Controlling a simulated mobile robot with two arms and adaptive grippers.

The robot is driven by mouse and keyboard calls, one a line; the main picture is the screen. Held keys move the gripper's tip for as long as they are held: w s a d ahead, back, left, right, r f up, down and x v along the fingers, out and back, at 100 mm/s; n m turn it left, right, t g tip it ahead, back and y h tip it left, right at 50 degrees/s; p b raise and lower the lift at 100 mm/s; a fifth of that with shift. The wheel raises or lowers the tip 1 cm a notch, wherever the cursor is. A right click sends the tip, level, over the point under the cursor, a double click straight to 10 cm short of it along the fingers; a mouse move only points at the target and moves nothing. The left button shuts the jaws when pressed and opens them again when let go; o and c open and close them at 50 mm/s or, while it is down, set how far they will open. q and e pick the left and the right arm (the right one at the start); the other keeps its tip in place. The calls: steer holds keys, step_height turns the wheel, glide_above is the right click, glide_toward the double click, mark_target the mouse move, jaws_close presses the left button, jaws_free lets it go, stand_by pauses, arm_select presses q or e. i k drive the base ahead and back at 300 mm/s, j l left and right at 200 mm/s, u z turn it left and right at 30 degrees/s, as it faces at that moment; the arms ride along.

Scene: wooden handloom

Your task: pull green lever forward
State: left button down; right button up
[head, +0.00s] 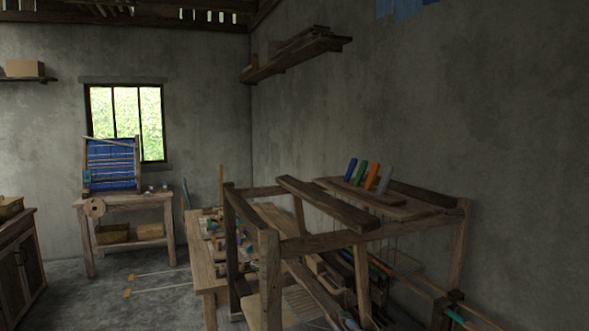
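The green lever (360,173) stands tilted on the top of the wooden handloom (320,242), toward the right of the head view. It is in a row between a blue lever (350,169) on its left and an orange lever (372,177) on its right. A grey lever (384,179) stands at the right end of the row. The lower ends of the levers meet a wooden board. Neither of my grippers shows in the head view.
The loom's beams and posts surround the levers' board. A wooden workbench (205,270) with small items stands left of the loom. A table with a small blue loom (112,165) is by the window. The floor (150,265) between has thin sticks on it.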

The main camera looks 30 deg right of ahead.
mark_target(363, 167)
steer(key=i+j+u, duration=0.4)
steer(key=i, duration=0.3)
steer(key=i+u, duration=0.35)
steer(key=i, duration=0.4)
steer(key=i+j+z, duration=0.1)
steer(key=i+z, duration=0.35)
steer(key=i+j+z, duration=0.25)
steer(key=i+z, duration=0.2)
